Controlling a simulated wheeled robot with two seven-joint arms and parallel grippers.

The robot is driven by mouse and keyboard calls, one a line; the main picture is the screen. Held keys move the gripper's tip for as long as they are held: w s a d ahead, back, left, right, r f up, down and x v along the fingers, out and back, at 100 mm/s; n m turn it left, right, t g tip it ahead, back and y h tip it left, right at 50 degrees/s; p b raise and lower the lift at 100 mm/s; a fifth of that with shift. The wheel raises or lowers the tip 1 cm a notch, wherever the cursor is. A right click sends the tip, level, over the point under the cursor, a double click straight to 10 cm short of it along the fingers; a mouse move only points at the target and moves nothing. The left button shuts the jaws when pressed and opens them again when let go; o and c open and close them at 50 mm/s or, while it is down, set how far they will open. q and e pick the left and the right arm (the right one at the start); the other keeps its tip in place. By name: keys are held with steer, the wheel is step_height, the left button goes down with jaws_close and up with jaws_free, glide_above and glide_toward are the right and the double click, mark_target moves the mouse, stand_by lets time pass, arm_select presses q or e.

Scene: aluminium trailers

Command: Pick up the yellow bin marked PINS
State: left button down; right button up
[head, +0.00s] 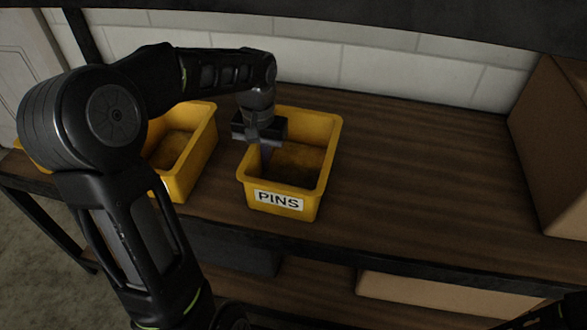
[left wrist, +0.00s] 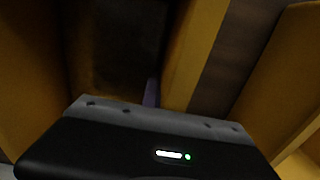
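The yellow bin marked PINS (head: 323,160) stands upright on the wooden shelf, its white label facing me. My left gripper (head: 264,152) points down at the bin's left wall. One finger shows inside the bin, close to that wall; the other finger is hidden. In the left wrist view, a finger of my left gripper (left wrist: 151,92) shows beside the yellow wall of the PINS bin (left wrist: 195,50), with the dark inside of the bin next to it. I cannot tell whether the fingers are shut on the wall.
A second yellow bin (head: 205,140) stands just left, across a narrow gap, partly behind my left arm. A cardboard box (head: 560,150) stands at the far right of the shelf (head: 430,170). The shelf between is clear. A white block wall (head: 400,68) is behind, and a dark beam crosses above.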

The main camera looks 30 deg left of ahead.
arm_select(q)
steer(key=shift+r, duration=0.15)
stand_by(0.5)
step_height(320, 180, up, 9)
steer(key=shift+f+p, duration=0.2)
steer(key=shift+p, duration=1)
steer(key=shift+r, duration=0.6)
